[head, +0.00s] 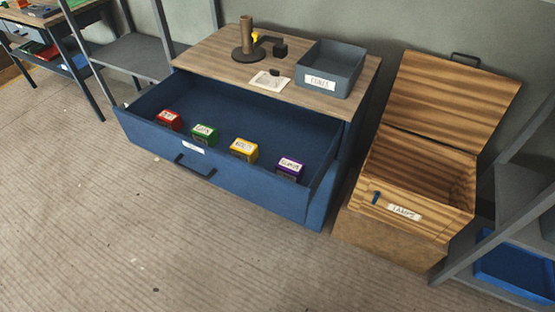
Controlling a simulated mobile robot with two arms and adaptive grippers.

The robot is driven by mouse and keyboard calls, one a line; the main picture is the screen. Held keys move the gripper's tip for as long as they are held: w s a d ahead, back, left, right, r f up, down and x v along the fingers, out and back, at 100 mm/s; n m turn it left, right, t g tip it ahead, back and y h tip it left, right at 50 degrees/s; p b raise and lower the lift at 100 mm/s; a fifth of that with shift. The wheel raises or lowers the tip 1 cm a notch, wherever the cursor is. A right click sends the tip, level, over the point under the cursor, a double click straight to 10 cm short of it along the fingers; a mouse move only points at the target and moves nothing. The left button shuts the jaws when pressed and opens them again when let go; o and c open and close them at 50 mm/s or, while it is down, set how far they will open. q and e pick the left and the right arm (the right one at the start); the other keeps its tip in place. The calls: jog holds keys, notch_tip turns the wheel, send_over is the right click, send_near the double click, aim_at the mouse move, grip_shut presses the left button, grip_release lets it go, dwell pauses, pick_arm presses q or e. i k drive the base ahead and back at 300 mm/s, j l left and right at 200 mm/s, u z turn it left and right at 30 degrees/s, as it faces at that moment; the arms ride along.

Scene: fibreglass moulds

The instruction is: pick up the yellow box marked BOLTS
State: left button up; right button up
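The yellow box (243,150) sits in the open blue drawer (248,181) in the head view. Its label is small and looks like BOLTS, though I cannot read it surely. It stands between a green box (204,135) on its left and a purple box (290,167) on its right, near the drawer's front wall. A red box (169,120) is at the drawer's left end. Neither of my grippers is in view.
The cabinet's wooden top (215,57) holds a grey labelled bin (330,68), a stand with a brown post (247,38) and a paper (270,81). An open wooden chest (405,218) stands right. Grey shelves flank both sides. The floor in front is clear.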

aim_at(246, 151)
jog(key=j+z, duration=0.1)
jog(key=z, duration=1)
jog(key=j+z, duration=0.25)
jog(key=j, duration=0.15)
jog(key=j+z, duration=0.25)
jog(key=k+j+z, duration=0.25)
jog(key=j, duration=0.2)
jog(key=j+z, duration=0.25)
jog(key=j, duration=0.15)
jog(key=k+j+z, duration=0.3)
jog(key=j+z, duration=0.25)
jog(key=k+j, duration=0.4)
jog(key=j, duration=0.15)
jog(key=k+j, duration=0.4)
jog(key=j, duration=0.15)
jog(key=k+j+z, duration=0.1)
jog(key=k+j, duration=0.35)
jog(key=j, duration=0.1)
